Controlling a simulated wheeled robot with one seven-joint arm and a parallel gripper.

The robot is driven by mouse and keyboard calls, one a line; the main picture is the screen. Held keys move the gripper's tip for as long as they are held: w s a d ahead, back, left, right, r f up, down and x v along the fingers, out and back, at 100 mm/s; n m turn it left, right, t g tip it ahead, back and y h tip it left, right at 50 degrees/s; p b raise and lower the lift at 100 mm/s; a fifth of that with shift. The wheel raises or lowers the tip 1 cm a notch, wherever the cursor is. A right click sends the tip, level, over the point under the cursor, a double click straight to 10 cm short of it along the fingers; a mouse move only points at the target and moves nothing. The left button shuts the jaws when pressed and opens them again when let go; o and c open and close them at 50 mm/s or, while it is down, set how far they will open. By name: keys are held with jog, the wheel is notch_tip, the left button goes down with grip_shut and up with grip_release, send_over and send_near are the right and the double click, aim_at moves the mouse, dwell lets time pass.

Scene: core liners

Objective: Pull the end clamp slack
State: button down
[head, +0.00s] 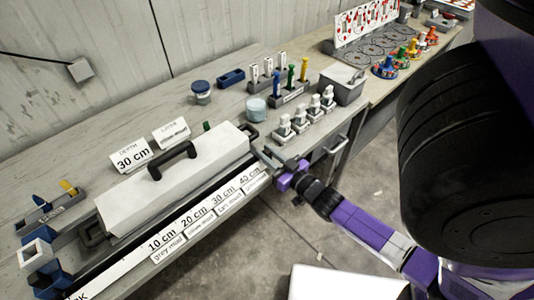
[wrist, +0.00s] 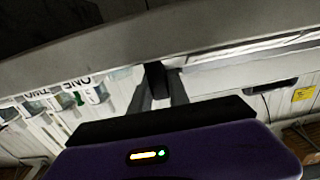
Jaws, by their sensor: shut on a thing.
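My gripper (head: 277,164) is at the right end of the long white core tray, at the table's front edge. In the wrist view its two grey fingers (wrist: 158,92) are shut on a small dark upright piece (wrist: 155,76), which appears to be the end clamp's lever. The rest of the clamp is hidden by my gripper in the head view, and I cannot tell how tight it is. A white cover (head: 185,175) with a black top handle (head: 172,160) lies along the tray.
Depth labels (head: 205,212) run along the tray front. Cards reading "DEPTH 30 cm" (head: 130,157) stand behind.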

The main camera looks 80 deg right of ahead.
jog(key=shift+d, duration=0.1)
jog(key=shift+s+d+b, duration=0.45)
jog(key=shift+s+d, duration=0.5)
jog(key=shift+d, duration=0.2)
jog(key=shift+s+d, duration=0.15)
jog(key=shift+d, duration=0.05)
jog(key=c, duration=1.5)
grip_release()
